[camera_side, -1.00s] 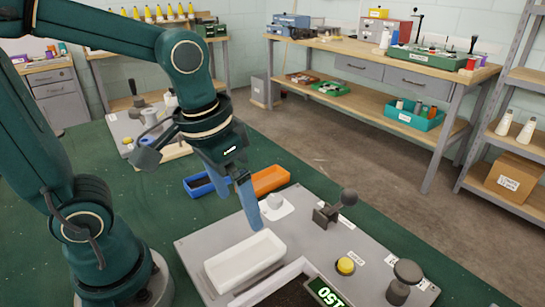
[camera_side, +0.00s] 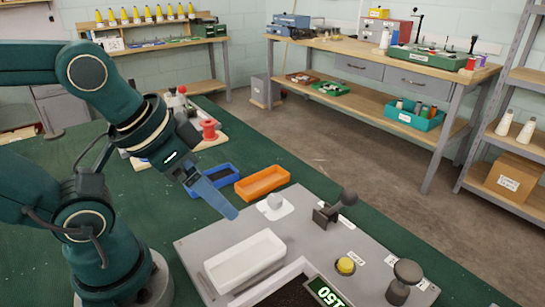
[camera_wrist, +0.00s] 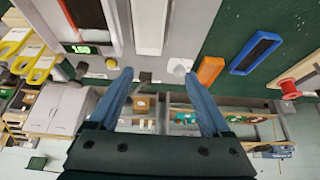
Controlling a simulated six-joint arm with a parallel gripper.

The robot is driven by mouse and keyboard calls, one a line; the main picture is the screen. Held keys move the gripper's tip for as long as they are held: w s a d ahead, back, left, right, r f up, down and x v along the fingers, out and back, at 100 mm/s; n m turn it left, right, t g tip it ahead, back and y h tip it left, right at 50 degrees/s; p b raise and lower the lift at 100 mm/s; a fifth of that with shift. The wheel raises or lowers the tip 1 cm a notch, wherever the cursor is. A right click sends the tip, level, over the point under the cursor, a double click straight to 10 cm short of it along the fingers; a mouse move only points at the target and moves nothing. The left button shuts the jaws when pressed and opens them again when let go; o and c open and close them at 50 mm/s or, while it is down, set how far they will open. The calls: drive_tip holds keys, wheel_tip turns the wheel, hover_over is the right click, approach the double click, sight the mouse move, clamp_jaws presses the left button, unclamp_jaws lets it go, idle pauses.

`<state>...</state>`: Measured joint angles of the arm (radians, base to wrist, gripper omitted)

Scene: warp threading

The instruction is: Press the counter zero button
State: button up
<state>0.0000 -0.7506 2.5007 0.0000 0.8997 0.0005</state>
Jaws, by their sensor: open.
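In the wrist view the button (camera_wrist: 111,63) and the lit display (camera_wrist: 82,49) are left of the fingers. My gripper (camera_side: 232,214) has blue fingers and hangs above the panel's back left edge, left of the button and apart from it. In the wrist view my gripper (camera_wrist: 160,82) shows its two fingers spread with nothing between them.
A white tray (camera_side: 245,261) lies on the panel near my gripper. A dark lever knob (camera_side: 347,196) and a dark round knob (camera_side: 407,271) stand on either side of the button. Orange (camera_side: 262,182) and blue (camera_side: 212,181) bins lie behind the panel.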

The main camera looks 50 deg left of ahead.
clamp_jaws()
idle(1.4)
